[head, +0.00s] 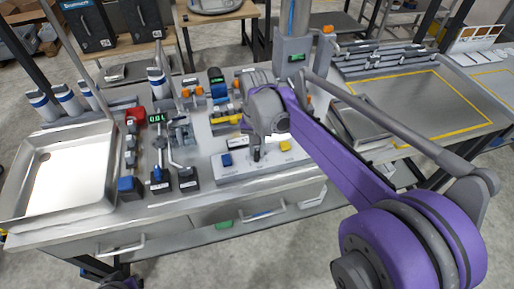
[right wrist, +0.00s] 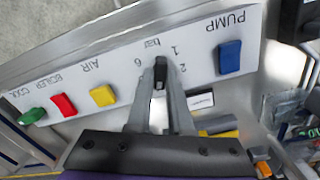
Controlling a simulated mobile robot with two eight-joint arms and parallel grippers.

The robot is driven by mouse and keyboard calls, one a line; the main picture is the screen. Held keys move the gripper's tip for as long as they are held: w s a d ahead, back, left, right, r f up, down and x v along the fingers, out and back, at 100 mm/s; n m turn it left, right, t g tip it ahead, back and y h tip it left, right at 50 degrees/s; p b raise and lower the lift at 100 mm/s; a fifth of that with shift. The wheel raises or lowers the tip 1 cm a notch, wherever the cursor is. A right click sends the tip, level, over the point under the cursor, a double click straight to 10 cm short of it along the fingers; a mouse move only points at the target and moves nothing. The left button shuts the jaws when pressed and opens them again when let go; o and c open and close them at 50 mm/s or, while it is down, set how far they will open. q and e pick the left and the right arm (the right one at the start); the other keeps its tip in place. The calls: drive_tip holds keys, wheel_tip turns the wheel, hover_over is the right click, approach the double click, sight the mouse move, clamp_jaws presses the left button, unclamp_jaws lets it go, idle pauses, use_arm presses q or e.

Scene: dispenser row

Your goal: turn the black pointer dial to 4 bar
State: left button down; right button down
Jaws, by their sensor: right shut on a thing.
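The black pointer dial (right wrist: 160,70) is on a pale sloped panel (right wrist: 195,50) in the right wrist view. Marks "1", "2", "6" and "bar" show around it. A 4 mark is not visible, and I cannot tell exactly where the pointer points. My right gripper (right wrist: 159,90) is shut on the dial, one grey finger on each side. In the head view my right gripper (head: 257,152) is at the middle of the panel, and my wrist hides much of it from above.
Beside the dial are a blue PUMP button (right wrist: 229,57) and a yellow AIR button (right wrist: 103,95). Farther left are a red BOILER button (right wrist: 64,105) and a green one (right wrist: 32,115). A steel tray (head: 62,205) lies at the table's left, with levers (head: 160,165) between.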

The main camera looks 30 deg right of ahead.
sight(257, 152)
idle(0.3)
drive_tip(key=c, duration=0.8)
unclamp_jaws()
drive_tip(key=shift+r, duration=0.15)
wheel_tip(257, 152, up, 11)
drive_tip(key=shift+f+p, duration=0.2)
drive_tip(key=shift+p, duration=0.15)
drive_tip(key=s+a+f+n+t, duration=0.1)
drive_tip(key=s+a+f+n, duration=0.1)
drive_tip(key=s+f, duration=0.3)
drive_tip(key=s+a+f+n+t, duration=0.2)
drive_tip(key=s+f+n, duration=0.1)
drive_tip(key=s+f, duration=0.2)
drive_tip(key=s+a+f+n+t, duration=0.2)
drive_tip(key=s+a+f, duration=0.1)
drive_tip(key=s+f, duration=0.2)
drive_tip(key=shift+s+f, duration=0.3)
drive_tip(key=shift+f, duration=0.15)
